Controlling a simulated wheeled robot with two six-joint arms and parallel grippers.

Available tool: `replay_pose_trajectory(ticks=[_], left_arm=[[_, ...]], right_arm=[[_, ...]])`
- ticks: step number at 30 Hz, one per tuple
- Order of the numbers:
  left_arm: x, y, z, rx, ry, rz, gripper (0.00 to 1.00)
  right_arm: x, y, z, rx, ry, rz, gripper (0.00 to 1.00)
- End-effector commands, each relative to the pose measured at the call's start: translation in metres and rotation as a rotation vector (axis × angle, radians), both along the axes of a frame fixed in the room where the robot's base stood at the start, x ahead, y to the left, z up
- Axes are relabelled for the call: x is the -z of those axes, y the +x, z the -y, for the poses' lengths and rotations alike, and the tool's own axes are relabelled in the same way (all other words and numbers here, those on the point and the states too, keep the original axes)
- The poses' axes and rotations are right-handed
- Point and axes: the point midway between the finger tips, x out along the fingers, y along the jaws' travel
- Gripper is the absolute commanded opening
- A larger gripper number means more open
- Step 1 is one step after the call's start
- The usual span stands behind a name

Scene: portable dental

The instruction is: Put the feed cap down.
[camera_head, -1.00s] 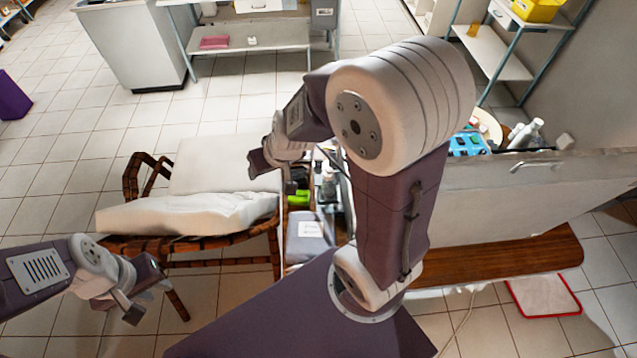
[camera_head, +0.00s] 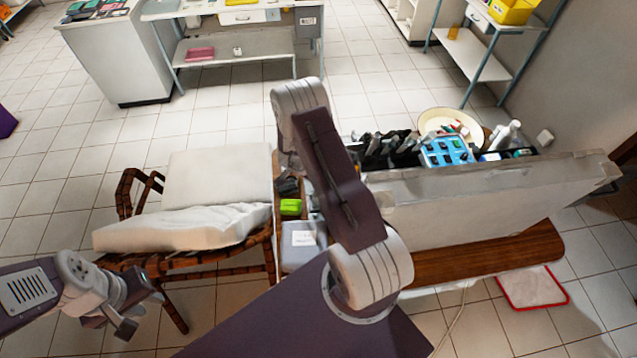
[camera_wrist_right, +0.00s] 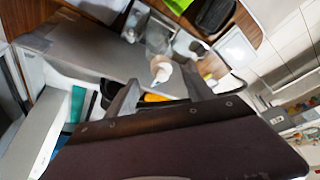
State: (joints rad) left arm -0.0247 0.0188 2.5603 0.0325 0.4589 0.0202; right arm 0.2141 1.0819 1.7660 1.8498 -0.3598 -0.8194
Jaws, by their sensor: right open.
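I cannot pick out the feed cap for certain in either view. In the right wrist view, my right gripper (camera_wrist_right: 162,92) is open, with its dark fingers apart and nothing seen held between them. A small clear and white bottle-like item (camera_wrist_right: 161,70) stands beyond the fingers on a grey surface (camera_wrist_right: 85,47); I cannot tell whether the cap is part of it. In the head view, my right arm hides its own gripper. My left gripper (camera_head: 140,312) hangs empty at the lower left, in front of the chair, with its fingers apart.
A wicker chair (camera_head: 128,190) with white cushions stands left of the unit. A bright green item (camera_head: 290,207) and a box with a white label (camera_head: 303,239) lie beside my right arm. A blue rack (camera_head: 447,152) and bottles crowd the unit's right part. Floor at left is open.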

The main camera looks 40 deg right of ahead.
Motion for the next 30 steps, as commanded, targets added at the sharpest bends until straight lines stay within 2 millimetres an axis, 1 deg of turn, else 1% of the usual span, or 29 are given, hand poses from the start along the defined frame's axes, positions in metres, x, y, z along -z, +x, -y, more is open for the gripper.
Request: replay_pose_trajectory(ticks=[5,10,13,16,21,22,23,24,26,27,28,30], left_arm=[[-0.001,0.0,0.0,0.0,0.0,0.0,0.29],[-0.01,0.0,0.0,0.0,0.0,0.0,0.29],[-0.01,0.0,0.0,0.0,0.0,0.0,0.29],[-0.01,0.0,0.0,0.0,0.0,0.0,0.29],[-0.01,0.0,0.0,0.0,0.0,0.0,0.29],[-0.01,0.0,0.0,0.0,0.0,0.0,0.29],[-0.01,0.0,0.0,0.0,0.0,0.0,0.29],[-0.01,0.0,0.0,0.0,0.0,0.0,0.29],[-0.01,0.0,0.0,0.0,0.0,0.0,0.29],[-0.01,0.0,0.0,0.0,0.0,0.0,0.29],[-0.01,0.0,0.0,0.0,0.0,0.0,0.29],[-0.01,0.0,0.0,0.0,0.0,0.0,0.29]], right_arm=[[0.006,0.001,0.003,0.002,0.0,0.001,0.62],[0.029,0.005,0.018,0.004,0.001,-0.001,0.62],[0.044,0.008,0.023,0.001,0.001,0.0,0.62],[0.049,0.008,0.025,0.001,0.001,0.001,0.62],[0.05,0.009,0.025,0.0,0.001,0.002,0.62],[0.05,0.009,0.025,0.0,0.001,0.002,0.56],[0.05,0.009,0.025,0.0,0.001,0.002,0.48],[0.05,0.009,0.025,0.0,0.001,0.002,0.37],[0.05,0.009,0.025,0.0,0.001,0.002,0.2],[0.049,0.009,0.025,0.0,0.001,0.002,0.09],[0.049,0.009,0.025,0.0,0.001,0.002,0.0],[0.049,0.009,0.025,0.0,0.001,0.002,0.0]])
